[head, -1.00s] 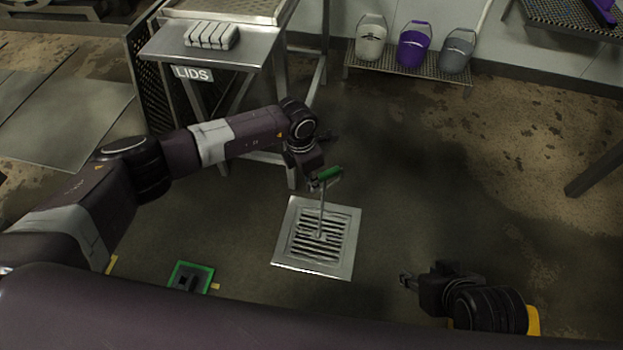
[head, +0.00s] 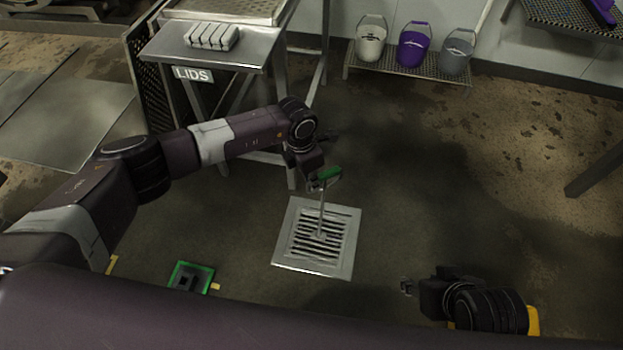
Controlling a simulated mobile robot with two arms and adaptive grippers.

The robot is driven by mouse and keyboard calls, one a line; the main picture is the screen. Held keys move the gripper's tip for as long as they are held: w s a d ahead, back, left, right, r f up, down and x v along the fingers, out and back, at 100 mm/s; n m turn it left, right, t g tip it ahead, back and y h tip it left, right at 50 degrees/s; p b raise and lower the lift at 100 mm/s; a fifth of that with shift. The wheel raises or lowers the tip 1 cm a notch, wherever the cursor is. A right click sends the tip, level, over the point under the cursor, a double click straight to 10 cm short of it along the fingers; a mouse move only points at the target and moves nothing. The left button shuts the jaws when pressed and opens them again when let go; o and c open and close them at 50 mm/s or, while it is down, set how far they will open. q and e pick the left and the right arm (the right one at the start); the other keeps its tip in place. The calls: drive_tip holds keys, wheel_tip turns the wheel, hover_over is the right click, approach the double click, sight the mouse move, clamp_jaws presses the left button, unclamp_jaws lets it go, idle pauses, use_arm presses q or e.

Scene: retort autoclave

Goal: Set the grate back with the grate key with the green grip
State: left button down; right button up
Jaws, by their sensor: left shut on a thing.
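The grate key's green grip (head: 329,174) is held in my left gripper (head: 323,182), which is shut on it above the grate. The key's thin shaft (head: 322,212) hangs down nearly upright to the middle of the slotted metal grate (head: 342,253). I cannot tell whether its lower end is hooked in the grate. The grate is a pale square plate at floor level; whether it lies fully flush is unclear. My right gripper (head: 406,287) is empty, low at the right of the grate and apart from it; its finger opening is too small to judge.
A steel table marked LIDS (head: 193,74) stands behind my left arm. Several buckets, including a purple one (head: 413,45), stand on a low rack (head: 405,72) at the back. A green-edged square (head: 208,275) lies on the floor left of the grate.

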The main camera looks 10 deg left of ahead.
use_arm(q)
drive_tip(key=shift+r, duration=0.2)
use_arm(e)
drive_tip(key=shift+s+d+f+g, duration=0.1)
drive_tip(key=shift+s+d+g, duration=0.1)
drive_tip(key=shift+s, duration=0.25)
drive_tip(key=shift+s+d+f+g, duration=0.1)
drive_tip(key=shift+s+g, duration=0.1)
drive_tip(key=shift+s, duration=0.2)
idle(0.6)
use_arm(q)
drive_tip(key=shift+r, duration=0.1)
use_arm(e)
drive_tip(key=shift+r, duration=0.1)
